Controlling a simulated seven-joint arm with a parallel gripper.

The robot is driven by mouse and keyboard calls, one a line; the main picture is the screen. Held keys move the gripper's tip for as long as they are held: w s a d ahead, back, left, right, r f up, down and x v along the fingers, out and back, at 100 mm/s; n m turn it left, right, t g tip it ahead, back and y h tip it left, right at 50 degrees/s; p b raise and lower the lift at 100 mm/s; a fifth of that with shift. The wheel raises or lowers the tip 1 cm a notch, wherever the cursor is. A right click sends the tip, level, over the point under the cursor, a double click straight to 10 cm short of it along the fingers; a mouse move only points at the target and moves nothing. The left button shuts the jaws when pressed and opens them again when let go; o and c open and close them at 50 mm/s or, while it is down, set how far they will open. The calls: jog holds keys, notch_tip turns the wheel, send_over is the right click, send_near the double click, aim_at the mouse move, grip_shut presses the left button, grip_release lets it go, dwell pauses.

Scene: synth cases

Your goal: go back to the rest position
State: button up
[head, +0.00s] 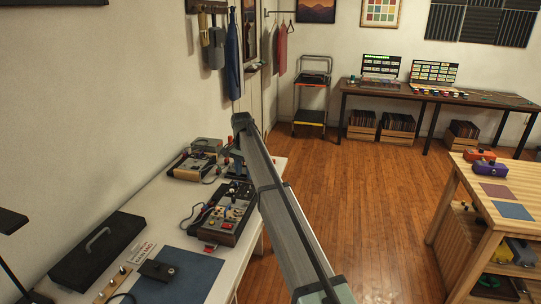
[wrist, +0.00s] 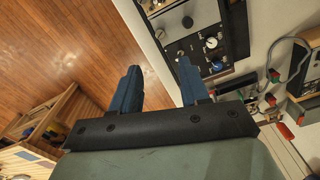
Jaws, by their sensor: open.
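My gripper (wrist: 160,70) is open in the wrist view, with two blue fingers apart and nothing between them. In the head view my arm reaches up from the bottom, and the gripper (head: 231,160) hangs at its far end over the white table (head: 141,205). The fingertips are partly hidden there. In the wrist view the fingers point towards the table's edge and a dark device with dials and knobs (wrist: 208,42). I cannot tell its exact distance from the fingers.
Two electronic devices, one farther (head: 195,165) and one nearer (head: 228,213), stand by the arm on the table. A black case (head: 97,250) and a blue mat (head: 190,278) lie nearer. A wooden bench (head: 500,222) stands right. The wooden floor (head: 365,195) between is clear.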

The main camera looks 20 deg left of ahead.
jog(key=s+d+f+g, duration=0.1)
jog(key=s+d+f, duration=0.3)
jog(key=d+f, duration=0.55)
jog(key=s+d+f+n, duration=0.1)
jog(key=s+d+f, duration=0.2)
jog(key=d+f, duration=0.65)
jog(key=s+d+f+g, duration=0.1)
jog(key=s+d+f, duration=0.35)
jog(key=f, duration=0.85)
jog(key=s+d+f+g+h, duration=0.1)
jog(key=s+d+f+g, duration=0.1)
jog(key=s+d+f, duration=1.25)
jog(key=s+d+f+g, duration=0.1)
jog(key=s+d, duration=0.3)
jog(key=s, duration=0.8)
jog(key=s+d+f+n+g, duration=0.1)
jog(key=s+d+f, duration=0.2)
jog(key=s, duration=0.8)
jog(key=s+d+f+n+y, duration=0.1)
jog(key=s+d+f, duration=0.1)
jog(key=s+d, duration=0.5)
jog(key=s, duration=0.5)
jog(key=shift+s+f+g, duration=0.25)
jog(key=shift+s+g, duration=0.1)
jog(key=shift+g, duration=0.05)
